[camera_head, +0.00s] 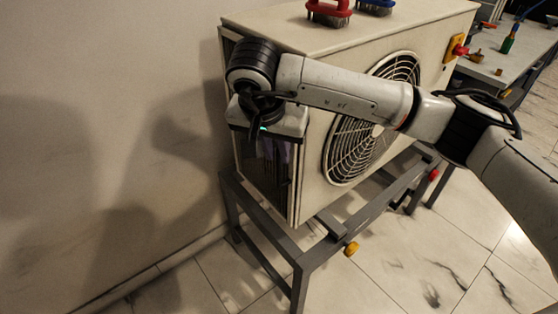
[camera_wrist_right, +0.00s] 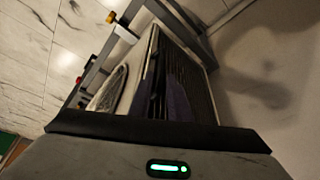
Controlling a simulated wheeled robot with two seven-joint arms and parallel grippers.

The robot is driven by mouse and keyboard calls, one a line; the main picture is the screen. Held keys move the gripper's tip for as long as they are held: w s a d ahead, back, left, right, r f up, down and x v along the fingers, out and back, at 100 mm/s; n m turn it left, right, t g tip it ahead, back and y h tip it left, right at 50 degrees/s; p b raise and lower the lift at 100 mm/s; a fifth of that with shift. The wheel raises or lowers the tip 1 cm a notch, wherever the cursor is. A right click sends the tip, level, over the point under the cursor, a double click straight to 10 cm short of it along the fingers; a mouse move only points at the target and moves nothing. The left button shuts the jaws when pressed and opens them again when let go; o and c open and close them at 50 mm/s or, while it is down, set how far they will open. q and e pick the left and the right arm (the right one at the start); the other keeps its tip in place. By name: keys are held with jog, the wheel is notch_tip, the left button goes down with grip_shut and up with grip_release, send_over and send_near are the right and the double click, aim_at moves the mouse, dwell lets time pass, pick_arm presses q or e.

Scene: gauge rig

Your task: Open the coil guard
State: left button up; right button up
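A beige outdoor fan unit stands on a grey metal frame, and its front fan grille (camera_head: 372,120) faces right. Its narrow left side has a dark slatted face, which I take to be the coil guard (camera_head: 279,172); it also shows in the right wrist view (camera_wrist_right: 186,84). Whether the guard stands slightly ajar I cannot tell. My right gripper (camera_head: 262,135) is in front of the upper part of this side, and its body hides some of the face. My left gripper is out of view.
A red knob on a yellow plate (camera_head: 455,48) is at the right. The wall (camera_head: 110,130) is close on the left. A workbench (camera_head: 500,60) stands behind right.

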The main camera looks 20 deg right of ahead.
aim_at(278, 159)
jog(key=x, duration=0.5)
jog(key=shift+f, duration=0.1)
jog(key=shift+a, duration=0.1)
grip_shut()
